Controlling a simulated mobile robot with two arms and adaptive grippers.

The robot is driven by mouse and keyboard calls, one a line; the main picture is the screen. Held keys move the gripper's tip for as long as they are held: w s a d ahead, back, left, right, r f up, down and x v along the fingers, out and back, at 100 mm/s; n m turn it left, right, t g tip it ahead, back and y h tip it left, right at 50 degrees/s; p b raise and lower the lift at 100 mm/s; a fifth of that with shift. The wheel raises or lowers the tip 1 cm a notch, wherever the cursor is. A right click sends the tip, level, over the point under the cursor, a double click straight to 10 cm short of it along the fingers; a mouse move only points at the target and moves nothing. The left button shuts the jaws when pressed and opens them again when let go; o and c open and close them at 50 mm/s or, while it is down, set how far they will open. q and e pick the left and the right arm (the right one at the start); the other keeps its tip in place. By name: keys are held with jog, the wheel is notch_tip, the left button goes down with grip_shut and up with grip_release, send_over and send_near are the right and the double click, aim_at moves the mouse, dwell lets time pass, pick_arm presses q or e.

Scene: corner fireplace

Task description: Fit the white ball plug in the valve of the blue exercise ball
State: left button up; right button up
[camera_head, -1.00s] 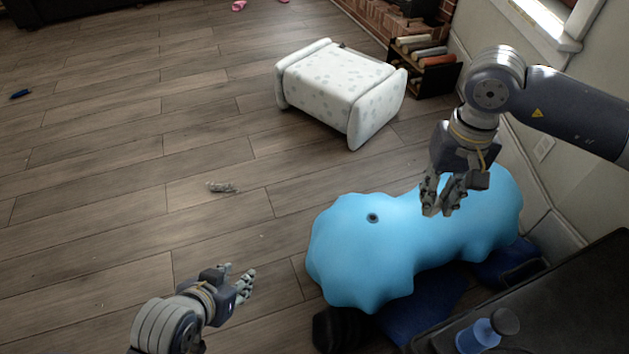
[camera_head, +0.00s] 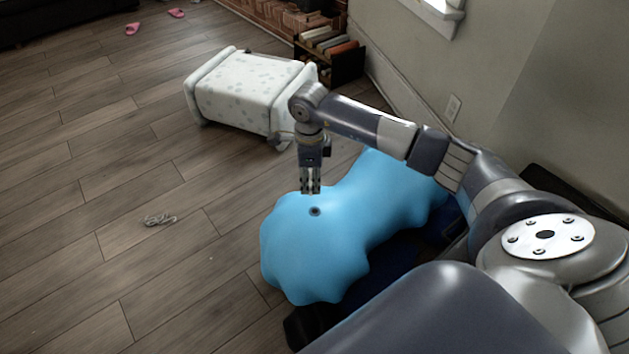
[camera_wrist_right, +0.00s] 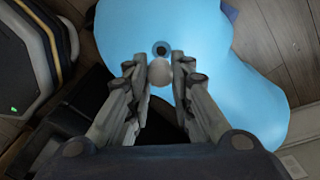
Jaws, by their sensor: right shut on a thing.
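The blue exercise ball (camera_head: 320,250) looks slack and lumpy and lies at the right of centre in the head view. Its dark round valve (camera_head: 315,211) faces up, and it also shows in the right wrist view (camera_wrist_right: 161,48). My right gripper (camera_head: 311,190) points down just behind the valve. In the right wrist view my right gripper (camera_wrist_right: 160,72) is shut on the white ball plug (camera_wrist_right: 160,73), a pale round piece between the fingertips. The plug appears right beside the valve there, not in it. The head view hides the plug. My left gripper is not in view.
A small grey item (camera_head: 160,220) lies on the floor at left.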

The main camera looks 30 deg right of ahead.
jog(key=shift+s+d+f+m, duration=0.2)
jog(key=shift+d+f+m, duration=0.35)
jog(key=shift+m, duration=0.05)
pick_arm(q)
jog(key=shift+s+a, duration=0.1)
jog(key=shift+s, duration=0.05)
pick_arm(e)
jog(key=shift+f, duration=0.15)
notch_tip(320, 180, down, 5)
jog(key=b, duration=0.3)
jog(key=shift+f+b, duration=0.25)
jog(key=shift+b, duration=0.2)
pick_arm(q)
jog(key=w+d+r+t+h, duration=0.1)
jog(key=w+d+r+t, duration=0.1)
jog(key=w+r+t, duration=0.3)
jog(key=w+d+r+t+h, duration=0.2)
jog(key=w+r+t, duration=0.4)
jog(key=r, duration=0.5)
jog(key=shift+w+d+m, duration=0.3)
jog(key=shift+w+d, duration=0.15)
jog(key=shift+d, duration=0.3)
pick_arm(e)
jog(key=shift+f, duration=0.3)
